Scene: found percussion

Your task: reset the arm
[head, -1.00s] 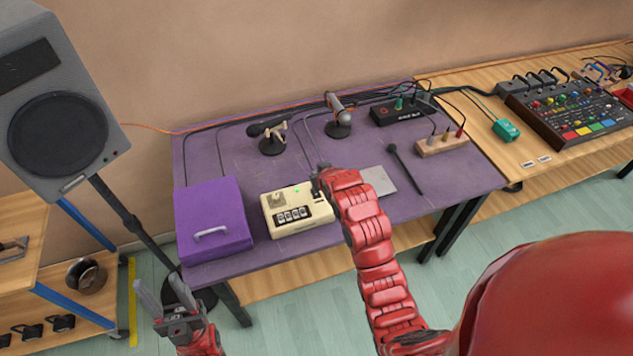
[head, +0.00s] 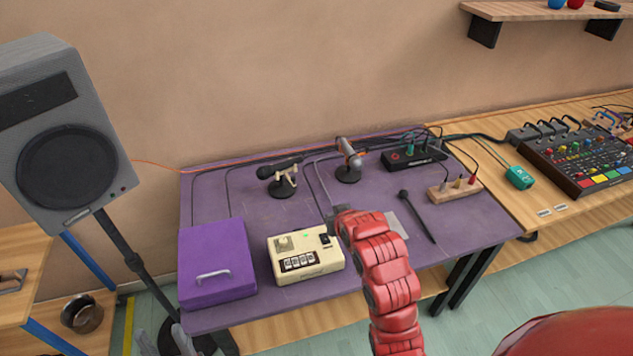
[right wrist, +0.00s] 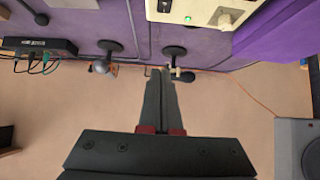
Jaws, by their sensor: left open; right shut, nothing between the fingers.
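My right arm reaches up from the bottom of the head view over the purple table (head: 305,205). Its gripper (head: 333,216) is at the arm's far end, above the table just behind the cream box with a row of switches (head: 304,262). In the right wrist view its long dark fingers (right wrist: 160,72) lie together with nothing between them. My left gripper (head: 162,342) is at the bottom left edge of the head view, in front of the table; only its open fingertips show, and the rest is cut off.
A purple case (head: 216,275) sits left of the cream box. Two microphones (head: 282,180) (head: 348,165) stand behind. A black stick (head: 417,217), a wooden block with plugs (head: 455,190) and a black cable box (head: 413,158) are to the right. A speaker (head: 65,145) stands at left.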

